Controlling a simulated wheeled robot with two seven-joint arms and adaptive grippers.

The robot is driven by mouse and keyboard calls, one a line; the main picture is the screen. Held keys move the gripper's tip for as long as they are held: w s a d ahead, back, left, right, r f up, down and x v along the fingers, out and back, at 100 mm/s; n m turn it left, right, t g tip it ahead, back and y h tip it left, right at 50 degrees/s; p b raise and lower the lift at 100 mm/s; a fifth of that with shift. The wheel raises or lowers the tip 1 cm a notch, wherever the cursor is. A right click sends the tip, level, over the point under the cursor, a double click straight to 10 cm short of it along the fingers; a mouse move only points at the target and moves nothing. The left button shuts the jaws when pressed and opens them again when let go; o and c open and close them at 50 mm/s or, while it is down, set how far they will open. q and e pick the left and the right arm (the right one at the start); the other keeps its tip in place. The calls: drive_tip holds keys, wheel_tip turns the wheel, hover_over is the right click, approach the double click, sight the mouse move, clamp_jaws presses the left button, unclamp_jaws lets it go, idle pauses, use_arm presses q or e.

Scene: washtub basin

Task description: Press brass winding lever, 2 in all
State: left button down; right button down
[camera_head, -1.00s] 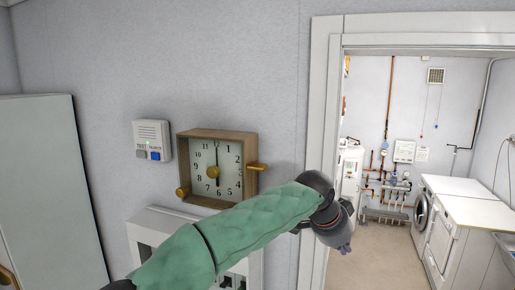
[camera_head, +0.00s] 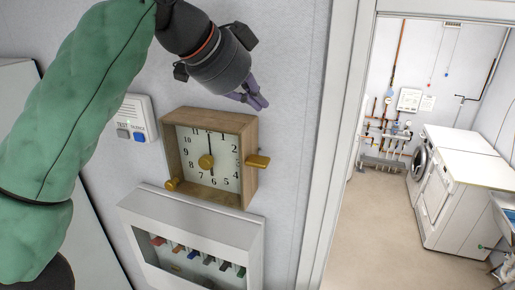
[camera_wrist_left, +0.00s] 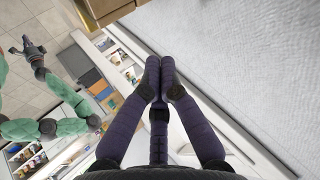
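The wooden clock (camera_head: 248,146) hangs on the grey wall, its hands near six o'clock. The brass winding lever (camera_head: 258,161) sticks out from its right side. A brass knob (camera_head: 172,184) sits at its lower left corner. My left gripper (camera_head: 258,101) points down and right, above the clock's upper right corner and apart from the lever. In the left wrist view its purple fingers (camera_wrist_left: 160,62) meet at the tips with nothing between them.
A white box (camera_head: 136,118) with test and silence buttons is left of the clock. An open-fronted white cabinet (camera_head: 245,232) with several coloured items is below. A door frame (camera_head: 335,130) stands to the right, with white appliances (camera_head: 460,190) beyond.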

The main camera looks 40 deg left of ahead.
use_arm(q)
drive_tip(key=b, duration=0.6)
hover_over(257, 161)
wheel_tip(257, 161, down, 8)
drive_tip(key=shift+a+r, duration=0.1)
drive_tip(key=shift+a, duration=0.05)
drive_tip(key=shift+s+f+b, duration=0.1)
drive_tip(key=shift+f+b, duration=0.25)
drive_tip(key=shift+f, duration=0.15)
drive_tip(key=shift+f, duration=0.15)
idle(0.9)
drive_tip(key=shift+f+b, duration=0.3)
drive_tip(key=shift+f, duration=0.05)
